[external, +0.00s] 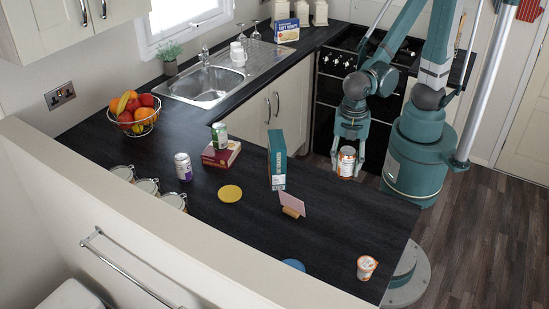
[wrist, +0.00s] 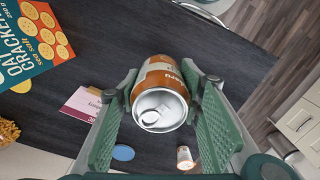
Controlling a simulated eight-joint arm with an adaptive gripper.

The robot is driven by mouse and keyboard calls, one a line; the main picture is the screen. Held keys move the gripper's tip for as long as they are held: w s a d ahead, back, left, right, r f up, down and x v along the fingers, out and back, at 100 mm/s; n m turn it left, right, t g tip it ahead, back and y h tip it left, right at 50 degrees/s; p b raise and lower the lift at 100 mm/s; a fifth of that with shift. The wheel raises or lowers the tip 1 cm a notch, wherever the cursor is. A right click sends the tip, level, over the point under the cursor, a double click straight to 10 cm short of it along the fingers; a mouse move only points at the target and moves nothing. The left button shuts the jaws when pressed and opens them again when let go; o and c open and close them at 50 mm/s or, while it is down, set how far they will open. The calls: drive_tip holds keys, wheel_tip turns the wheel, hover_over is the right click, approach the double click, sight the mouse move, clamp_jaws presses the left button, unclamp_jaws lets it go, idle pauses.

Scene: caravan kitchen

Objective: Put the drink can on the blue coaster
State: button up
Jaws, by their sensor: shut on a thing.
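The drink can (external: 346,162) is orange and white with a silver top.
A white-orange cup (external: 366,267) stands right of the coaster. Further left are a yellow coaster (external: 230,193), a purple can (external: 183,167) and a green can (external: 219,135) on red boxes.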

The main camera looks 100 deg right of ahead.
drive_tip(key=w+a+r+n+p, duration=0.2)
drive_tip(key=w+a, duration=1.1)
drive_tip(key=w, duration=0.2)
drive_tip(key=n, duration=0.3)
hover_over(291, 260)
drive_tip(key=a, duration=0.2)
drive_tip(key=shift+w+a+f+p, duration=0.25)
drive_tip(key=shift+w+a+f, duration=0.05)
drive_tip(key=shift+a, duration=0.15)
drive_tip(key=shift+w+a+f+p, duration=0.2)
drive_tip(key=shift+w+a+f, duration=0.1)
drive_tip(key=shift+a, duration=0.15)
drive_tip(key=shift+f, duration=3.15)
drive_tip(key=shift+f, duration=1.9)
drive_tip(key=shift+f, duration=0.2)
